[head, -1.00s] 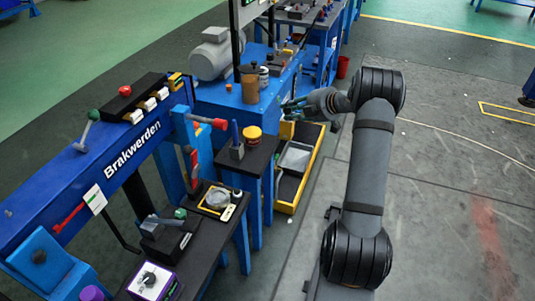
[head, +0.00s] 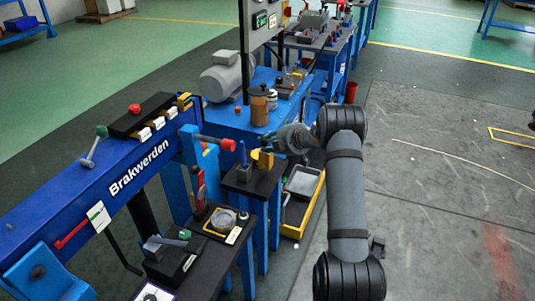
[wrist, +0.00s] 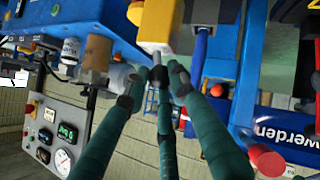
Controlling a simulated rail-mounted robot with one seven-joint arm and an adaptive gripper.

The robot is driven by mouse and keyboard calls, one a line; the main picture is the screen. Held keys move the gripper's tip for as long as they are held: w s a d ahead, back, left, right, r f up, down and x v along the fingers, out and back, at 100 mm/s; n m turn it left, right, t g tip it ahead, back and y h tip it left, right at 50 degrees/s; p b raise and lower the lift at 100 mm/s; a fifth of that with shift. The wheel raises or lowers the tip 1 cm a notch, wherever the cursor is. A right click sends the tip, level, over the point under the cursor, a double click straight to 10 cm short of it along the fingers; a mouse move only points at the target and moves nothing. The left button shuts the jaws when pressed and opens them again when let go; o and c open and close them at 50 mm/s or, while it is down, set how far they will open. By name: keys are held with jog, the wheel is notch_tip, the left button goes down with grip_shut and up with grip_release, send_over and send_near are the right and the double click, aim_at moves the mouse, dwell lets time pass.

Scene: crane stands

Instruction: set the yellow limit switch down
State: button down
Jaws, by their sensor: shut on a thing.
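The yellow limit switch (wrist: 160,22) is a yellow block with a short grey stem, at the top middle of the wrist view. My gripper (wrist: 158,76) is shut on its stem end, with dark fingertips around it. In the head view the yellow block (head: 263,159) shows over the small black-topped stand (head: 246,183), just left of my gripper (head: 279,141). I cannot tell whether the block touches the stand top. An orange round part shows close behind the block.
A blue upright part (head: 243,156) stands on the same black top, left of the block. A brown canister (head: 259,104) and white jar (head: 272,99) stand on the blue bench behind. A yellow-rimmed crate (head: 316,199) lies right of the stand. Open floor lies farther right.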

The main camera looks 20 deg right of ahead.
aim_at(268, 154)
jog(key=shift+f+b, duration=0.5)
jog(key=shift+f, duration=1.4)
jog(key=shift+f, duration=0.1)
jog(key=c, duration=1.5)
grip_release()
jog(key=shift+f, duration=0.1)
jog(key=shift+o, duration=0.2)
jog(key=shift+s+r, duration=0.15)
jog(key=shift+r, duration=0.1)
jog(key=v, duration=1.1)
jog(key=shift+s+r+p, duration=0.2)
jog(key=shift+s+p, duration=0.05)
jog(key=shift+p, duration=0.05)
